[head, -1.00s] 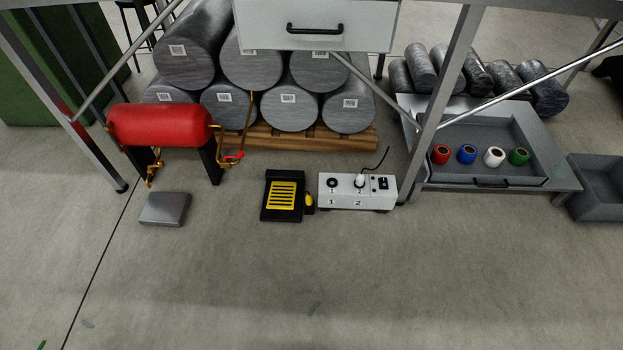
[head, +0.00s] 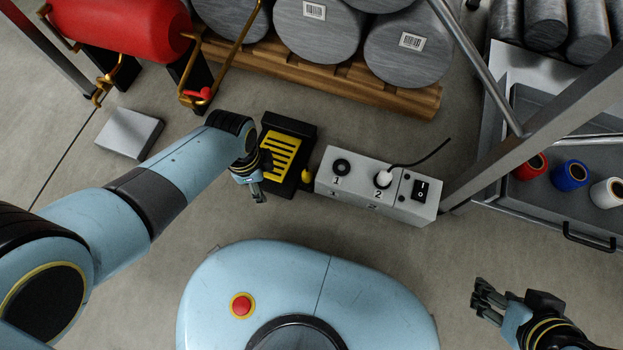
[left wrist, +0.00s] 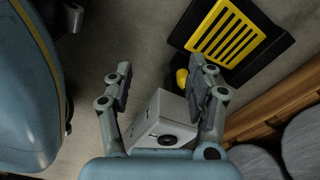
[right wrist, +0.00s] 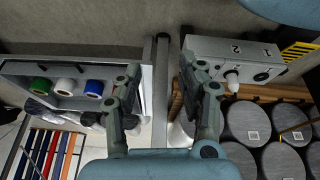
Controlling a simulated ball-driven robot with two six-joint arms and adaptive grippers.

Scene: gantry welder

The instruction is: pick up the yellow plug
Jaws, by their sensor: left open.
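The small yellow plug (head: 306,177) sits between the black unit with the yellow slatted panel (head: 283,155) and the white socket box (head: 325,184). It also shows in the left wrist view (left wrist: 182,78), beyond and close to one finger. My left gripper (head: 259,194) is open and empty, left of the plug and close to the black unit; in the left wrist view its fingers (left wrist: 160,76) are spread. My right gripper (head: 478,300) is open and empty at the lower right; its fingers are apart in the right wrist view (right wrist: 160,70).
A white plug (head: 383,179) with a black cable is in socket 2, beside a switch. A slanted table leg (head: 560,120) stands right of the box, near a grey drawer with colored spools (head: 570,174). Cylinders on a wooden pallet (head: 330,82) lie behind. A red tank (head: 130,28) is upper left.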

